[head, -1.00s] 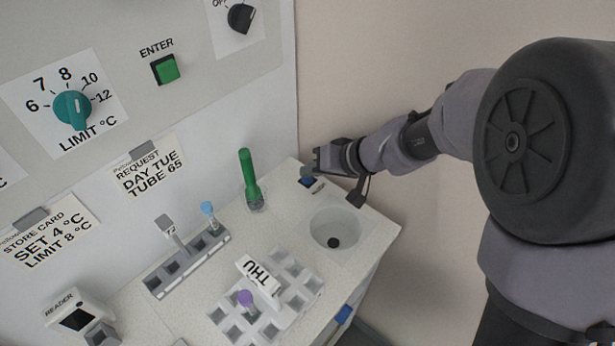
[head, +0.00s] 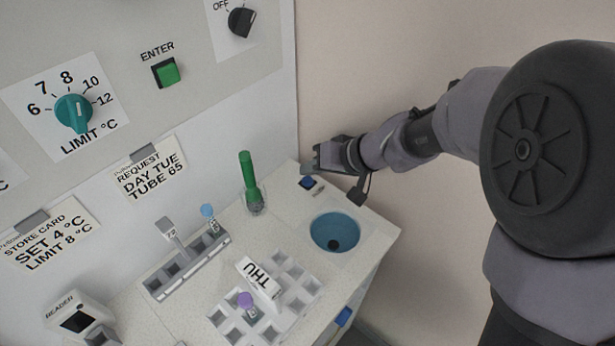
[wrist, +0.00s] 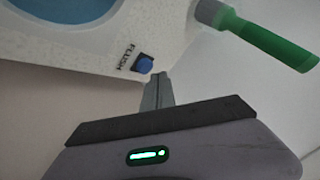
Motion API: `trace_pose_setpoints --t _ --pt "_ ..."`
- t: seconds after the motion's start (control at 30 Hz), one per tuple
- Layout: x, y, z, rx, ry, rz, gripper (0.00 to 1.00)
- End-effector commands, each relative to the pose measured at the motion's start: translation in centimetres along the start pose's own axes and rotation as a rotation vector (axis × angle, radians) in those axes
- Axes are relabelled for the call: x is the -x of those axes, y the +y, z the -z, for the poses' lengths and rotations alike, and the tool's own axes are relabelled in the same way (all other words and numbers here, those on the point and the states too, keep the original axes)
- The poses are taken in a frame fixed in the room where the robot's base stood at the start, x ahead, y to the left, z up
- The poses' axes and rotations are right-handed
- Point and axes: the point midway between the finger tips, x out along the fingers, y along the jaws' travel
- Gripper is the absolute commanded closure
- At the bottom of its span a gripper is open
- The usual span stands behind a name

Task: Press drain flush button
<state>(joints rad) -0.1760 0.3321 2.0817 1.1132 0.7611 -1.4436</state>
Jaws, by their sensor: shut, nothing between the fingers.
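The flush button (wrist: 144,64) is a blue cap in a dark base, beside the word FLUSH on the white counter. In the head view the button (head: 308,183) sits at the counter's back right corner, behind the drain basin. The drain basin (head: 335,232) shows blue inside with a dark hole; its blue bowl (wrist: 65,8) also shows in the wrist view. My gripper (wrist: 158,78) is shut and empty. Its tips are close to the button, and appear just beside it and apart from it. In the head view my gripper (head: 318,158) is above and behind the button.
A green-handled brush (head: 250,180) stands in a clear holder left of the button. A grey rack (head: 188,265) with tubes and a white rack (head: 300,270) with a THU block are further left and in front. The panel wall rises behind.

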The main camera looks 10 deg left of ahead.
Motion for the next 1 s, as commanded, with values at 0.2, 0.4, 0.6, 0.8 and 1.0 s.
trace_pose_setpoints --t 0.2,0.4,0.6,0.8,1.0 --pt "0.1 0.0 0.0 0.000 -0.001 0.000 1.00" --pt "0.5 -0.3 0.3 0.001 0.000 0.000 1.00" --pt "1.9 -1.4 1.4 0.002 0.000 -0.001 1.00" --pt "3.3 -2.4 2.4 0.002 0.000 -0.001 1.00" --pt "3.6 -2.6 2.6 0.000 -0.001 -0.001 1.00"
